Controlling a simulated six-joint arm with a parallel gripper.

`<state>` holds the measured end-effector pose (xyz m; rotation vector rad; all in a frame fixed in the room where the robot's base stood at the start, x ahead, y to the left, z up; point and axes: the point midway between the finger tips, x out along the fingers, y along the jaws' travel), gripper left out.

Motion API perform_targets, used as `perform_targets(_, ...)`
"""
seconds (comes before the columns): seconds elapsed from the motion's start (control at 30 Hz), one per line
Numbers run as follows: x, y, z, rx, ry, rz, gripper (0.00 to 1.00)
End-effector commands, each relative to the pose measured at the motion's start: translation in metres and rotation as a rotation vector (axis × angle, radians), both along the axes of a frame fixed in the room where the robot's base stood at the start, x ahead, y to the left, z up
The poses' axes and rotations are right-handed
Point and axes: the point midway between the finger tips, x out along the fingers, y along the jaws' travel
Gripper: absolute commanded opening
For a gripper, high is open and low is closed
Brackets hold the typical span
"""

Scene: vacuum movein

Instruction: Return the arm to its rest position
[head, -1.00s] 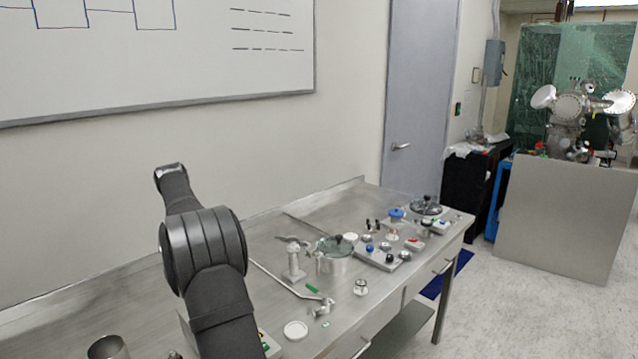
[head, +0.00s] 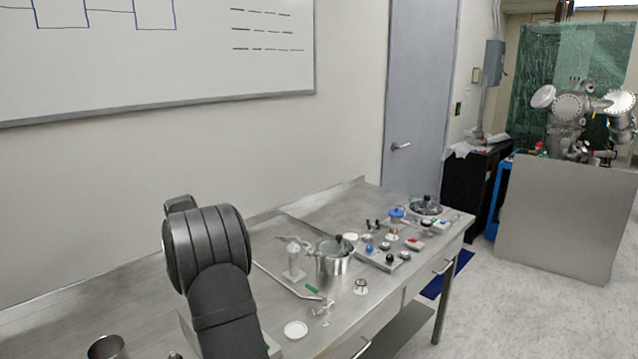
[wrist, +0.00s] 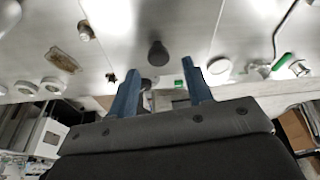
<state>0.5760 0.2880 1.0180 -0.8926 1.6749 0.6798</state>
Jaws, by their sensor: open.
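My gripper (wrist: 162,66) shows in the wrist view as two blue fingers spread apart. No object is held between them. A dark round-ended part (wrist: 158,53) lies beyond the gap, apart from the fingers as far as I can tell. My arm stands at the left in the head view, with a thick dark joint at the top and a short link behind it. The gripper is hidden in the head view.
A steel bench (head: 345,197) runs along the wall. A lidded metal pot (head: 333,262), a tray of small parts (head: 375,262), a white disc (head: 296,330) and a metal cup (head: 107,348) stand on it.

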Motion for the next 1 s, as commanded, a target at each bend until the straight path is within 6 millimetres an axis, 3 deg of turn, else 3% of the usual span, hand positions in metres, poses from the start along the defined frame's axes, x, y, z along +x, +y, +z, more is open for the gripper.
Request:
perform_targets(0.07,-0.002,-0.002,-0.017,-0.001,0.003,-0.001,0.46)
perform_targets(0.33,0.0,-0.002,0.04,0.001,-0.004,-0.001,0.46)
perform_targets(1.0,-0.01,-0.12,0.109,0.0,-0.002,-0.005,0.46)
